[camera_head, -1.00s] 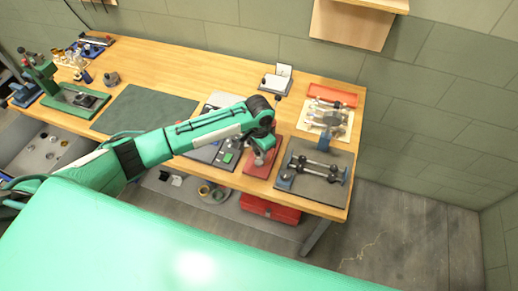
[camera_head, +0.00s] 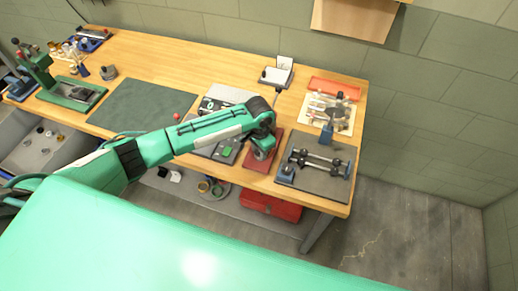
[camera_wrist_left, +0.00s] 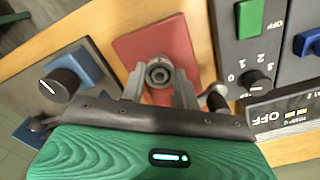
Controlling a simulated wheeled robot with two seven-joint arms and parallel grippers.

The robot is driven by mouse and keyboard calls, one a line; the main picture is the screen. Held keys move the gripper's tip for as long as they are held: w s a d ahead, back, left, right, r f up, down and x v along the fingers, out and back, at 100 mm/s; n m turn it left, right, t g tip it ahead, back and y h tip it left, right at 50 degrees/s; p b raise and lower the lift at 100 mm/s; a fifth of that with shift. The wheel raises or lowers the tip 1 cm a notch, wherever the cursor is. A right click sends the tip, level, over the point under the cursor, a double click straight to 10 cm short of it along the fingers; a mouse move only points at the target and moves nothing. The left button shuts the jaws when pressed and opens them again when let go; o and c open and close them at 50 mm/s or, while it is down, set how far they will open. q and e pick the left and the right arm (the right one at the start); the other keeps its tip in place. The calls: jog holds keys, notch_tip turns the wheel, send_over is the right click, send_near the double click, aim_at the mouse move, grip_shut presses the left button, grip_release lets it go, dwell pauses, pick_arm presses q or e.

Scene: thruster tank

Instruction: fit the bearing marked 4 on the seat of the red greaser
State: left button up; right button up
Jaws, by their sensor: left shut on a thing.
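My left gripper (camera_wrist_left: 160,88) points down over the red plate (camera_wrist_left: 152,40) of what looks like the red greaser. Its fingers are shut on a small round metal ring with a dark centre, the bearing (camera_wrist_left: 158,73); no number is readable on it. In the head view the left gripper (camera_head: 262,153) is over the red plate (camera_head: 273,143), and the wrist hides most of it. I cannot tell whether the bearing touches the seat. My right gripper is not in view.
A control panel with a green switch (camera_wrist_left: 249,18) stands beside the red plate. On the other side is a grey board with a black knob (camera_wrist_left: 65,82). In the head view a dark mat (camera_head: 140,108) lies left, with a small red ball (camera_head: 176,116) at its edge.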

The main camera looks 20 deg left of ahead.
pick_arm(q)
jog(key=o, duration=1.1)
jog(key=shift+c, duration=0.2)
notch_tip(320, 180, up, 14)
jog(key=b, duration=0.3)
jog(key=shift+b, duration=0.3)
jog(key=shift+f, duration=0.1)
